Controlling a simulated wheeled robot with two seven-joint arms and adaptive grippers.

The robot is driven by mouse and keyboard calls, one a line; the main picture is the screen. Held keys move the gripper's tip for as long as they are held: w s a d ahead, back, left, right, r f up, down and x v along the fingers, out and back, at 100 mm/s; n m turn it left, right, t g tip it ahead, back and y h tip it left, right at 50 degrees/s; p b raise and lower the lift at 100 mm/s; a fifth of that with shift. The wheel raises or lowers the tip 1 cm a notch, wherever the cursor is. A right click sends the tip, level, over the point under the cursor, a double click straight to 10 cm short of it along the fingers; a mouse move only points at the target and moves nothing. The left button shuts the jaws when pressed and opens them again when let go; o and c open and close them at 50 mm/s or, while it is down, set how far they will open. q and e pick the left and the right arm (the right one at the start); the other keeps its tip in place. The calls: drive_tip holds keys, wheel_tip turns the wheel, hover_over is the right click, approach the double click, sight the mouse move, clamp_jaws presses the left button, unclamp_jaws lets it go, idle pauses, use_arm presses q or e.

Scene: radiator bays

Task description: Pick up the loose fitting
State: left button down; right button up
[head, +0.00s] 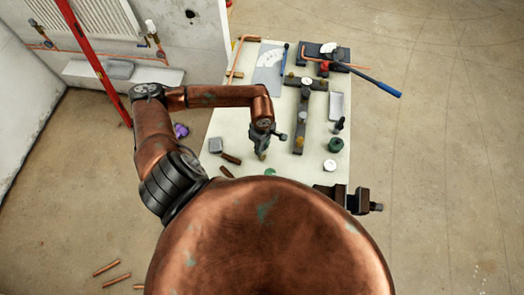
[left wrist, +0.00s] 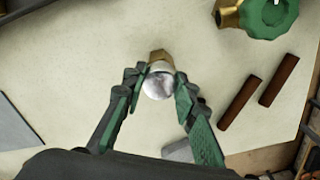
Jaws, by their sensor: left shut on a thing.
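The loose fitting (left wrist: 158,80) is a small brass piece with a shiny silver round end. In the left wrist view it sits between the green-padded fingers of my left gripper (left wrist: 160,92), which is shut on it. In the head view my left gripper (head: 264,143) points down over the pale worktable (head: 312,170), with a bit of the brass fitting (head: 262,156) showing at its tips. I cannot tell whether the fitting touches the tabletop.
A green-handled valve (left wrist: 268,14) and two brown rods (left wrist: 240,102) lie close by. A grey block (head: 215,145), a long dark tool with a gauge (head: 300,120), a green pot (head: 336,145) and a blue-handled bender (head: 378,84) are on the table. A red post (head: 92,60) stands left.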

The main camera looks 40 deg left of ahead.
use_arm(q)
drive_tip(key=shift+r, duration=0.15)
use_arm(e)
drive_tip(key=shift+a, duration=0.1)
use_arm(q)
drive_tip(key=shift+r, duration=0.6)
drive_tip(key=shift+r+p, duration=0.4)
drive_tip(key=shift+r, duration=0.35)
use_arm(e)
drive_tip(key=shift+r, duration=0.4)
use_arm(q)
drive_tip(key=shift+r, duration=0.1)
drive_tip(key=shift+r+p, duration=0.65)
drive_tip(key=shift+r, duration=1.55)
use_arm(e)
drive_tip(key=shift+w+a+r, duration=0.1)
drive_tip(key=shift+a+r, duration=0.05)
drive_tip(key=shift+r, duration=0.7)
